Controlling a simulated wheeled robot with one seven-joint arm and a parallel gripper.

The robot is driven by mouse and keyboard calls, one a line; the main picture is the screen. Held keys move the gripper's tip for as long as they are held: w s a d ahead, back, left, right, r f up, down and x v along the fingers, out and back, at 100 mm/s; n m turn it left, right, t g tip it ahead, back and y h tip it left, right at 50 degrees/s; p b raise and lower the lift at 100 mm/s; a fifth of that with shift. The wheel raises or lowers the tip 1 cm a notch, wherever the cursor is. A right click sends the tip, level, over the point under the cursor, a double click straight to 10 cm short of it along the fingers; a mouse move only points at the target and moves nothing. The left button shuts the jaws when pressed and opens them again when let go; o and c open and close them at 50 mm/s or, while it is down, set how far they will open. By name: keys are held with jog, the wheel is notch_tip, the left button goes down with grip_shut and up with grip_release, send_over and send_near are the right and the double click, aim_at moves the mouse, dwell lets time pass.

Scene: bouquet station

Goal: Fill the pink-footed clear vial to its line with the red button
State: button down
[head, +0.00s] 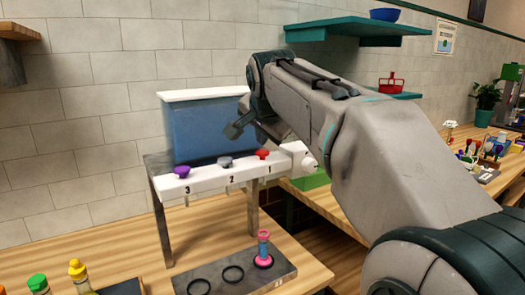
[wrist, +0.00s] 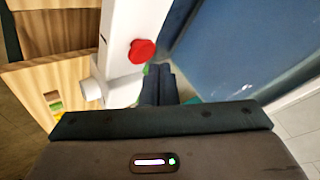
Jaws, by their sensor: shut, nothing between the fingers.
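The pink-footed vial (head: 263,247) stands upright on the dark tray (head: 225,279), in the ring at the right, under the outlet marked 1. Its middle looks bluish and its top pinkish; I cannot make out its line or fill level. The red button (head: 263,153) sits on the white dispenser bar (head: 222,176) above number 1. It also shows in the wrist view (wrist: 142,51). My gripper (wrist: 160,70) is shut and empty, its fingertips just below and right of the red button in the wrist view. Whether they touch it, I cannot tell. In the head view the fingertips are not clear.
A blue tank (head: 208,128) stands behind the bar. A grey button (head: 225,162) and a purple button (head: 182,171) are left of the red one. Two empty rings lie left of the vial. Bottles (head: 80,275) stand at the front left.

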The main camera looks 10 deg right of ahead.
aim_at(262, 153)
jog(key=shift+r+p, duration=2.15)
jog(key=shift+r, duration=0.45)
jog(key=shift+f, duration=0.1)
dwell(1.4)
jog(key=r+n+y+p, duration=0.1)
jog(key=n+p, duration=0.1)
jog(key=p, duration=0.2)
jog(key=r+n+y+p, duration=0.1)
jog(key=n+y+p, duration=0.1)
jog(key=p, duration=0.2)
jog(key=r+n+y+p, duration=0.1)
jog(key=r+p, duration=0.1)
jog(key=p, duration=0.3)
jog(key=shift+d+n+g+y, duration=0.35)
jog(key=shift+n+g+y, duration=0.05)
jog(key=shift+f, duration=0.1)
notch_tip(262, 153, down, 9)
jog(key=b, duration=0.7)
dwell(1.0)
